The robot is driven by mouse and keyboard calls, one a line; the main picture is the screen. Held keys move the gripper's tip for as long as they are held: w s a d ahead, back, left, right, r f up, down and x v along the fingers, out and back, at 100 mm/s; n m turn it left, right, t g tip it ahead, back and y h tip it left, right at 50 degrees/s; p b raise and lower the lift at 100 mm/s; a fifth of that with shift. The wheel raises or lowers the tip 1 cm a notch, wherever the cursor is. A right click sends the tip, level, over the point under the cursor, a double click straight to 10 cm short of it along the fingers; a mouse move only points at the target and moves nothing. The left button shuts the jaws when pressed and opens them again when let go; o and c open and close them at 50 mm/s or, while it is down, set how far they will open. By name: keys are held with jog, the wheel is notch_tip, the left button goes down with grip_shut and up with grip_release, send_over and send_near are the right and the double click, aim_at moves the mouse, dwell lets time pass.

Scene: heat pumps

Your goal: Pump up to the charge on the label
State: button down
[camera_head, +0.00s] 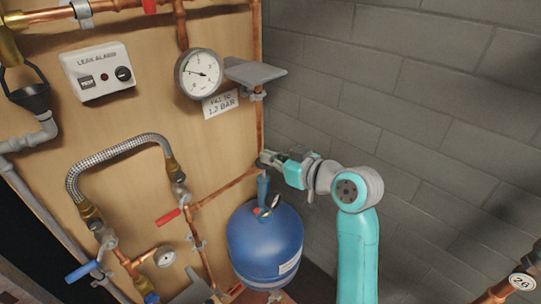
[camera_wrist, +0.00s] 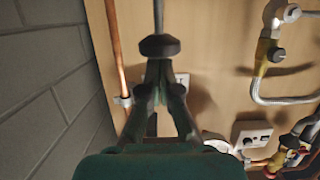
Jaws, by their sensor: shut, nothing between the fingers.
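The blue vessel (camera_head: 265,245) stands low at the board's right edge, with a blue upright part (camera_head: 263,188) on top. My gripper (camera_head: 268,158) is just above that part. In the wrist view, my gripper (camera_wrist: 160,72) is shut and empty, its tips close to a dark knob (camera_wrist: 160,46) on a thin rod; whether they touch, I cannot tell.
A grey plate (camera_head: 255,72) juts out beside the gauge. Copper pipe (camera_head: 259,125) runs down the board's right edge, close to my gripper. A braided hose (camera_head: 118,152), a red-handled valve (camera_head: 168,216) and the leak alarm (camera_head: 98,72) lie left. The brick wall (camera_head: 400,90) bounds the right.

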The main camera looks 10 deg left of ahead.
jog(key=shift+f, duration=2.25)
jog(key=s+d+r, duration=0.6)
jog(key=d+r, duration=0.1)
jog(key=shift+d, duration=0.35)
notch_tip(320, 180, up, 4)
jog(key=shift+s, duration=0.1)
dwell(0.4)
